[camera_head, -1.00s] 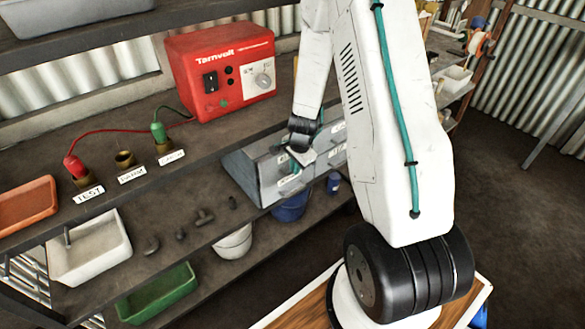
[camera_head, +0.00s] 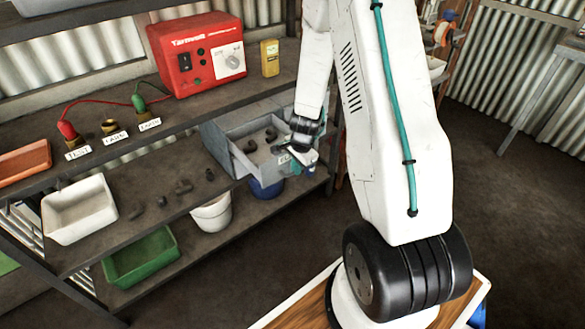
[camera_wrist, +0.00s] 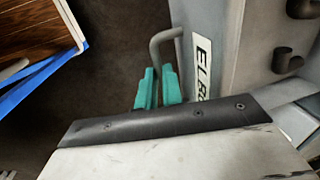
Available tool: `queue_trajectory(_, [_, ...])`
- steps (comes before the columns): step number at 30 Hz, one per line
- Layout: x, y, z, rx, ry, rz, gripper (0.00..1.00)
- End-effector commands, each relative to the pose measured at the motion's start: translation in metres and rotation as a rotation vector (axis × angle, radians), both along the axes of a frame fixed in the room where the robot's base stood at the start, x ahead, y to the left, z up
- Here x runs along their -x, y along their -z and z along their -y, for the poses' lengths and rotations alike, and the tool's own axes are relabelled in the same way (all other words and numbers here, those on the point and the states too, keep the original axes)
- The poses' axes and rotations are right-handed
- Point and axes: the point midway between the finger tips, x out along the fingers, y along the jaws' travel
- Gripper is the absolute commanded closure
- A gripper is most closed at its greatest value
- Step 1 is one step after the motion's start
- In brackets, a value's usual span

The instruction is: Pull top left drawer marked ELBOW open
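The drawer marked ELBOW (camera_head: 240,160) is pulled well out of the grey cabinet (camera_head: 216,132) under the bench, with several dark elbow fittings (camera_head: 271,134) inside. Its label (camera_wrist: 202,68) is partly cut off by my wrist in the wrist view. The drawer's grey bar handle (camera_wrist: 163,40) runs down between the two teal fingertips of my gripper (camera_wrist: 158,88), which are close together on it. In the head view my gripper (camera_head: 300,155) is at the drawer's front, and my arm hides the cabinet's right part.
A red Tarnvolt box (camera_head: 200,55) and a yellow meter (camera_head: 270,57) stand on the bench. A white tray (camera_head: 78,208), a green tray (camera_head: 140,258) and a white bucket (camera_head: 212,212) are on lower shelves. Open floor lies to the right.

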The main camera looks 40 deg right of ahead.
Motion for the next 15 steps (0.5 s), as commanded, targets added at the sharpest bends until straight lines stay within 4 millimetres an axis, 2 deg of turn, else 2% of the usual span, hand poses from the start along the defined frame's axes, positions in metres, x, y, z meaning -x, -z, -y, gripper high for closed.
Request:
queue_trajectory(1, [-0.003,-0.002,0.004,0.009,0.006,0.01,1.0])
queue_trajectory(11, [-0.008,-0.003,-0.008,0.01,-0.012,0.013,1.0])
queue_trajectory(12, [-0.008,-0.003,-0.009,0.009,-0.013,0.013,0.83])
queue_trajectory(13, [-0.008,-0.003,-0.01,0.009,-0.014,0.013,0.75])
queue_trajectory(14, [-0.008,-0.003,-0.01,0.009,-0.016,0.012,0.69])
queue_trajectory(15, [-0.008,-0.002,-0.011,0.008,-0.018,0.011,0.69])
